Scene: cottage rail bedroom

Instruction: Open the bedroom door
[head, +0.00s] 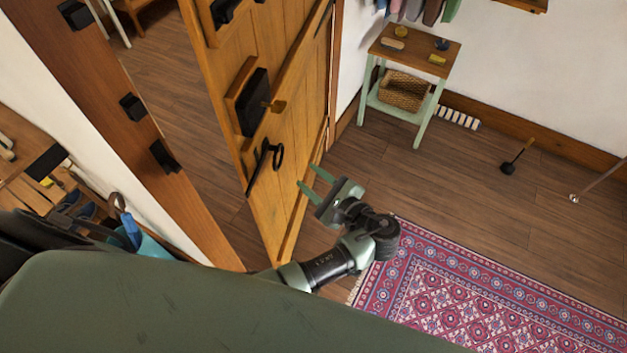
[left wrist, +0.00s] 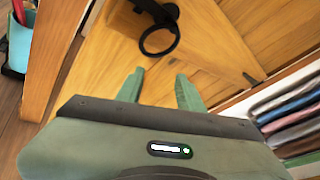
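The wooden plank door (head: 285,120) stands ajar, with a wide gap between its free edge and the door post (head: 110,85). It carries a black ring handle (head: 277,155) on a dark plate and a black lock box (head: 252,102) above it. My left gripper (head: 308,176) is open and empty, just right of and below the ring handle, with its fingers pointing toward the door. In the left wrist view the ring handle (left wrist: 160,38) hangs ahead of the open fingertips (left wrist: 160,80), apart from them. My right gripper is not in view.
Floor shows through the doorway gap (head: 185,110). A small green-legged table (head: 447,57) with a basket stands behind the door by the wall. A patterned rug (head: 480,290) lies at right, with a dark plunger-like object (head: 508,167) beyond it. Wood floor lies between.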

